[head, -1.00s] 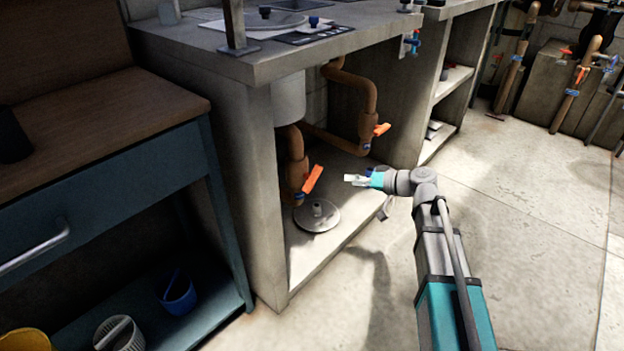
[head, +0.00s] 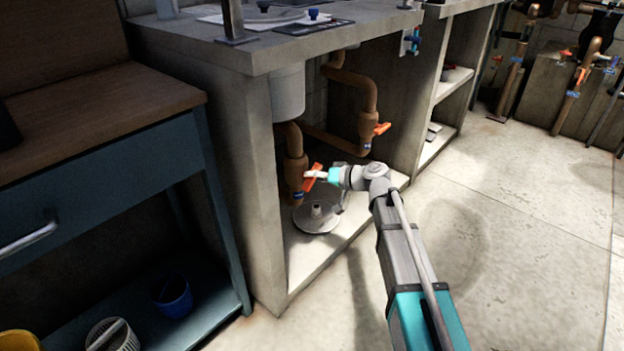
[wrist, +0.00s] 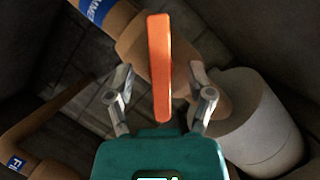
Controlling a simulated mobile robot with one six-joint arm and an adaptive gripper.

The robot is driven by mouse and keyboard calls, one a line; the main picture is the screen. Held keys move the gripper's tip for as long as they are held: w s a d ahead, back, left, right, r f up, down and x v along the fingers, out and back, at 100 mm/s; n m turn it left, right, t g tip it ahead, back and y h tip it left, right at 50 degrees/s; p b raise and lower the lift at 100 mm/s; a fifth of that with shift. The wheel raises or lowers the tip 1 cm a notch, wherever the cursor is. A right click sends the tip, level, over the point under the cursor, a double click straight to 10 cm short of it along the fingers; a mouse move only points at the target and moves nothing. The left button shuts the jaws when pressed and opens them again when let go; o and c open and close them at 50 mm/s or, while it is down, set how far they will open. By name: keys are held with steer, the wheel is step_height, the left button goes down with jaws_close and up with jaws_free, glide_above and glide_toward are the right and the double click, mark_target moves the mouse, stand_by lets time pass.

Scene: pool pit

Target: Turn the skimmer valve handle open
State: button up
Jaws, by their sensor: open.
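The skimmer valve handle is an orange lever (head: 309,183) on the left copper pipe (head: 295,150) under the counter. In the wrist view the orange handle (wrist: 159,65) stands upright in the picture, at an angle to its pipe (wrist: 135,45). A blue label (wrist: 97,8) on that pipe shows the letters "MMER". My gripper (head: 318,174) is at the handle in the head view. In the wrist view my gripper (wrist: 160,88) is open, with one finger on each side of the handle and visible gaps between. The handle's far side is hidden.
A second orange-handled valve (head: 381,128) is on the pipe behind right. A pale cylinder (head: 288,95) hangs above the left valve. A round metal disc (head: 316,218) lies below. Concrete walls (head: 225,170) enclose the bay on the left; its front is open to clear floor.

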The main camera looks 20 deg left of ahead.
steer(key=shift+a+f, duration=0.1)
steer(key=shift+a, duration=0.2)
jaws_close()
steer(key=shift+n, duration=0.3)
stand_by(0.3)
steer(key=shift+s+n+t+h+p, duration=0.1)
steer(key=shift+n+t+h+p, duration=0.6)
steer(key=shift+n, duration=0.5)
steer(key=n+t+h, duration=0.1)
steer(key=n+t, duration=0.1)
steer(key=n, duration=0.1)
steer(key=shift+p, duration=0.35)
